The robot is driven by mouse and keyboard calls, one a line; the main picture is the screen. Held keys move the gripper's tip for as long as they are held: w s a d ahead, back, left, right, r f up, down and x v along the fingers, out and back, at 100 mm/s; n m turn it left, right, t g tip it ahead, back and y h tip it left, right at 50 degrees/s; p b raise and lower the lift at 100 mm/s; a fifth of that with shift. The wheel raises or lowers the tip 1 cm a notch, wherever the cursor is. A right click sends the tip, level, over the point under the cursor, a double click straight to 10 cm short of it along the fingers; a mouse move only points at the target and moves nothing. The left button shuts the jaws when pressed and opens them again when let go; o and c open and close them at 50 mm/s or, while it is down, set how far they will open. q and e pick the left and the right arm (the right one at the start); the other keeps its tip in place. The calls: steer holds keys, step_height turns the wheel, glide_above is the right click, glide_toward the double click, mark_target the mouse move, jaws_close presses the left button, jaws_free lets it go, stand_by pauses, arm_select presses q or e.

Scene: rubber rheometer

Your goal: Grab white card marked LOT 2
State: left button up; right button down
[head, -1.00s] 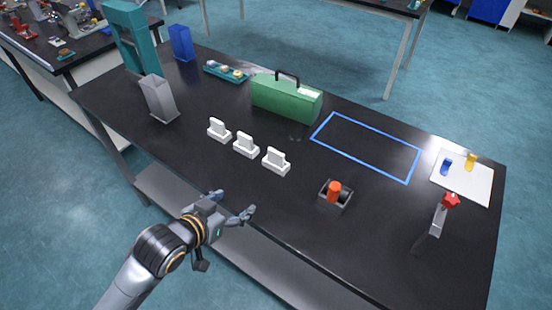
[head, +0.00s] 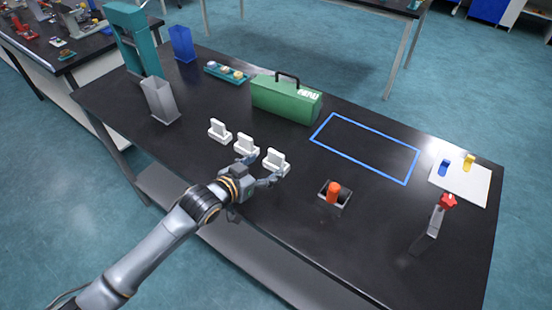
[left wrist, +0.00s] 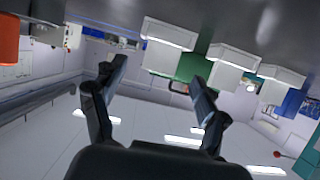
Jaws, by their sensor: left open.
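Three white cards in white stands stand in a slanting row on the black table: the left card (head: 217,126), the middle card (head: 244,142) and the right card (head: 277,157). No lot marking is legible, so I cannot tell which is LOT 2. My left gripper (head: 262,170) is open and empty, with its fingers pointing at the right card from the table's front side. In the left wrist view, which is upside down, the right card (left wrist: 167,35) lies beyond the gap of the open gripper (left wrist: 157,80). My right gripper is not in view.
An orange cylinder in a dark holder (head: 333,194) stands to the right of the gripper. A blue taped rectangle (head: 365,155) encloses bare table.

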mark_target(275, 159)
arm_select(q)
steer(key=shift+p+x, duration=0.45)
steer(key=shift+x, duration=1.9)
steer(key=shift+a, duration=0.15)
steer(key=shift+c, duration=0.4)
steer(key=c, duration=1)
